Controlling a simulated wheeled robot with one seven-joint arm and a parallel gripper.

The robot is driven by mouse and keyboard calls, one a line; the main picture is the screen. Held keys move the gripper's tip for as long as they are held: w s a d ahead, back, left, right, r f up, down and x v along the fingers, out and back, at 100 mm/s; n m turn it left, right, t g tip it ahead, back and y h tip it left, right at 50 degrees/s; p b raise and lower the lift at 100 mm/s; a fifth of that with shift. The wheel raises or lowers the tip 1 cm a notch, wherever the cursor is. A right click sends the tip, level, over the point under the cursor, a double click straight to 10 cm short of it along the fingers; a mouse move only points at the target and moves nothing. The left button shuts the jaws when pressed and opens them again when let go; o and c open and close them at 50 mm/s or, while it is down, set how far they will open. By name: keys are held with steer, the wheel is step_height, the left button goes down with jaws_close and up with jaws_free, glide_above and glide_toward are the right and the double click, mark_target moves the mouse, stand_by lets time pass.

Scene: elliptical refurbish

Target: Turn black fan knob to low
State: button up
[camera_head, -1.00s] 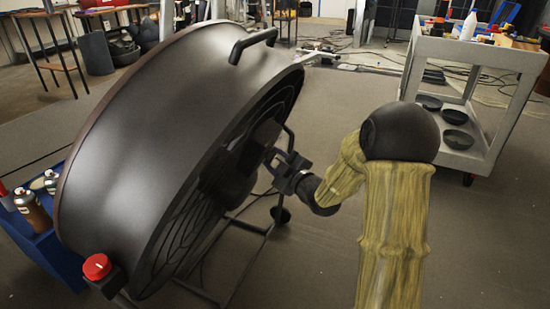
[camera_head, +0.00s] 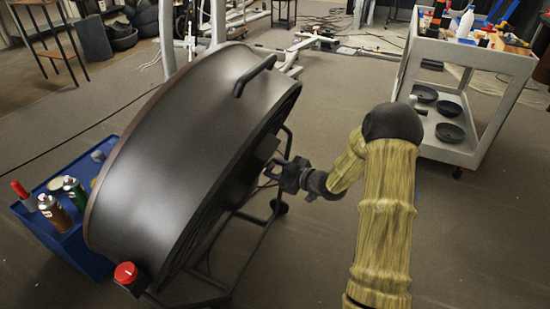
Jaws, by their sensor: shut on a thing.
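The large black drum fan (camera_head: 175,165) stands tilted in the middle left, its round side wall toward me. Its grille face points right and is mostly hidden by the rim at this angle. My gripper (camera_head: 277,172) is at the right side of the fan, by a dark box-like part (camera_head: 264,150) near the middle of the grille face. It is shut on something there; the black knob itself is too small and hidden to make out. My arm, in a tan sleeve, reaches in from the lower right.
A red knob-like cap (camera_head: 125,272) sits at the fan's lower edge. A blue box (camera_head: 85,245) with spray cans stands left of the fan. A grey cart (camera_head: 470,55) with black bowls stands at the right. Floor between fan and cart is open.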

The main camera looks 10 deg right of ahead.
steer(key=g+y+p, duration=0.1)
steer(key=p, duration=0.2)
steer(key=shift+m, duration=0.3)
steer(key=shift+f+g, duration=0.1)
steer(key=shift+g, duration=0.2)
steer(key=o, duration=1)
